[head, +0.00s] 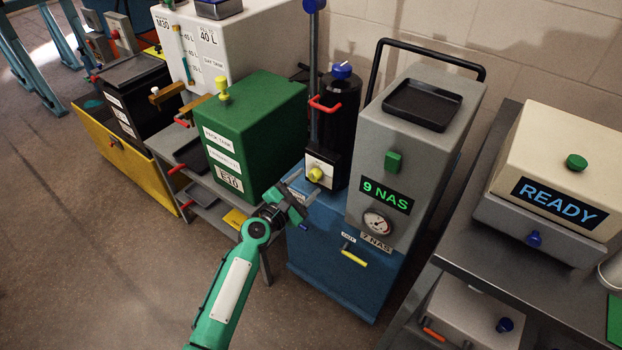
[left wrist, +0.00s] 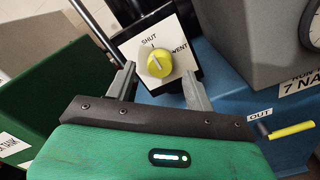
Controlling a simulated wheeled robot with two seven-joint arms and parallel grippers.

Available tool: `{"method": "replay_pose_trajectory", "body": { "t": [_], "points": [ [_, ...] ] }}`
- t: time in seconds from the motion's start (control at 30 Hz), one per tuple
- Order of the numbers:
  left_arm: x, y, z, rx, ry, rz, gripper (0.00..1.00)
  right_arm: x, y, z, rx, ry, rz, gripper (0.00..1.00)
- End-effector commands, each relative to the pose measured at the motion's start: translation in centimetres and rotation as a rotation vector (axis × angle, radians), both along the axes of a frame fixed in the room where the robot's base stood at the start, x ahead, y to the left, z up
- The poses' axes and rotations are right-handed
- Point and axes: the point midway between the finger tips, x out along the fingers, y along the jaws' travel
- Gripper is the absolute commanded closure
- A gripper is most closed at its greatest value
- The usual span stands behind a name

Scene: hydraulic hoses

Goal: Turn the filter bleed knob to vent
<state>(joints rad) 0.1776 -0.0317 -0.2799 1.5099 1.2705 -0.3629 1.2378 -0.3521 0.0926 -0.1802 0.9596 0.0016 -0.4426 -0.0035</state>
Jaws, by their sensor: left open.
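The yellow filter bleed knob (head: 315,174) sits on a white plate at the foot of the black filter (head: 338,115). In the left wrist view the knob (left wrist: 159,63) has a mark pointing up toward the word SHUT; the word VENT (left wrist: 180,48) is at its right. My left gripper (head: 297,188) is open, just in front of the knob. In the left wrist view its fingers (left wrist: 159,78) stand on either side below the knob, and I see no contact. My right gripper is not in view.
The green tank (head: 262,120) stands close left of my gripper. The grey unit (head: 405,160), reading 9 NAS above a gauge, stands on the right above a blue base (head: 335,265) with a yellow-handled OUT lever (head: 354,258). A red lever (head: 325,104) juts from the filter.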

Motion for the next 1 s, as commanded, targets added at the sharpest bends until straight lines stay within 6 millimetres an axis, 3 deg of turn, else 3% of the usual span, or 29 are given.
{"method": "replay_pose_trajectory", "body": {
  "t": [0.2, 0.57, 0.63, 0.8, 1.0],
  "points": [
    [2.0, -1.5, 0.0, 0.001, -0.001, -0.001, 0.46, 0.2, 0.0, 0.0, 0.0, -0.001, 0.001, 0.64],
    [2.4, -1.8, 0.0, 0.001, 0.0, -0.001, 0.46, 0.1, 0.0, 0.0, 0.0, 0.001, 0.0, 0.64],
    [2.4, -1.8, 0.0, 0.001, 0.0, -0.001, 0.54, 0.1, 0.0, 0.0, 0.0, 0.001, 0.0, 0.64],
    [2.4, -1.8, 0.0, 0.001, 0.0, -0.001, 0.88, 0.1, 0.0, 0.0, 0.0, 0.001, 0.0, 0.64],
    [2.4, -1.8, -0.1, 0.006, -0.004, -0.001, 0.91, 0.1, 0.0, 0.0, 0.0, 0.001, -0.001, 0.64]
  ]
}}
